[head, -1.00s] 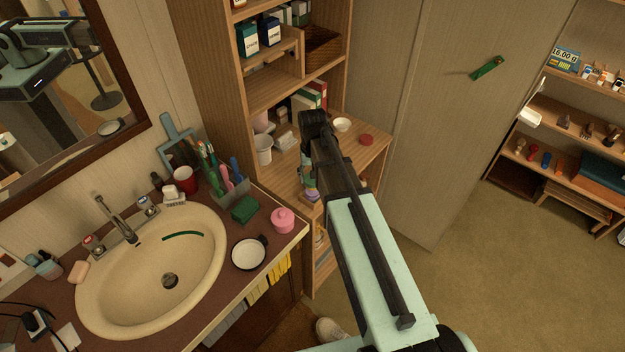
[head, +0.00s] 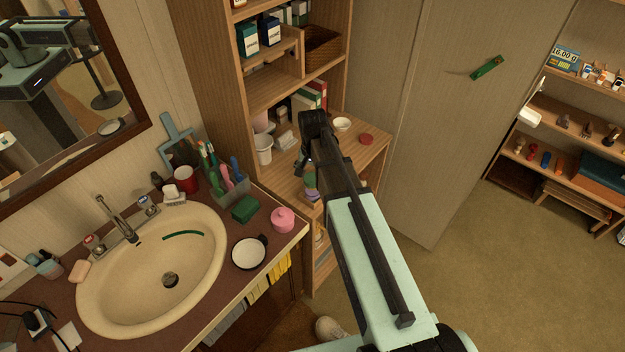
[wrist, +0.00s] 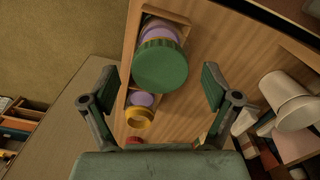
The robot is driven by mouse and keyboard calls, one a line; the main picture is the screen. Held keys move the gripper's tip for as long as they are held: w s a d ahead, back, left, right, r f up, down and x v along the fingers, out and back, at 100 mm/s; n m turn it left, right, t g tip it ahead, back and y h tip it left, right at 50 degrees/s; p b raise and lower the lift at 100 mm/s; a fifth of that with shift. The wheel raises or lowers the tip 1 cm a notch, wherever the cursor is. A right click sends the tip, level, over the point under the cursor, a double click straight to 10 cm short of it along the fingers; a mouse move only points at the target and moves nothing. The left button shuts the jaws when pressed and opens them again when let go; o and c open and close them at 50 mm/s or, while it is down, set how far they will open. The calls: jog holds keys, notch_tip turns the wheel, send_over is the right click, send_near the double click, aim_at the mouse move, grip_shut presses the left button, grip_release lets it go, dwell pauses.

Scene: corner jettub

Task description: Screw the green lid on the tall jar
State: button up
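In the wrist view the green lid (wrist: 160,66) is a round ribbed disc at the upper middle. It sits over the tall jar (wrist: 158,28), whose purple body and yellow collar show beyond the lid's edge. Whether the thread is engaged cannot be told. My gripper (wrist: 159,72) is open, with one finger on either side of the lid and visible gaps to both. In the head view my gripper (head: 304,158) is over the shelf unit's counter, and the jar's purple part (head: 311,181) shows just below it. The wooden holder (wrist: 184,17) stands around the jar.
A second purple jar with a yellow open ring (wrist: 139,117) stands close by. A red lid (head: 366,139), a white bowl (head: 342,124) and a white cup (head: 263,149) are on the same counter (head: 374,152). Shelf uprights and a board above bound the left side.

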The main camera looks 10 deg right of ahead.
aim_at(313, 178)
notch_tip(313, 178, up, 12)
jog(key=s+f+n+b, duration=0.1)
jog(key=s+f+n, duration=0.1)
jog(key=s+f, duration=0.65)
jog(key=s+f+n+g, duration=0.1)
jog(key=s+f+n, duration=0.3)
jog(key=f, duration=0.8)
jog(key=s+f+n+b, duration=0.1)
jog(key=s+f, duration=0.7)
jog(key=f, duration=0.2)
jog(key=s+f+g+b, duration=0.2)
jog(key=s+f+g, duration=0.1)
jog(key=s+f, duration=0.6)
jog(key=s+f+g+b, duration=0.2)
jog(key=s+f, duration=0.8)
jog(key=s, duration=0.5)
jog(key=shift+g+b, duration=0.4)
jog(key=shift+b, duration=0.45)
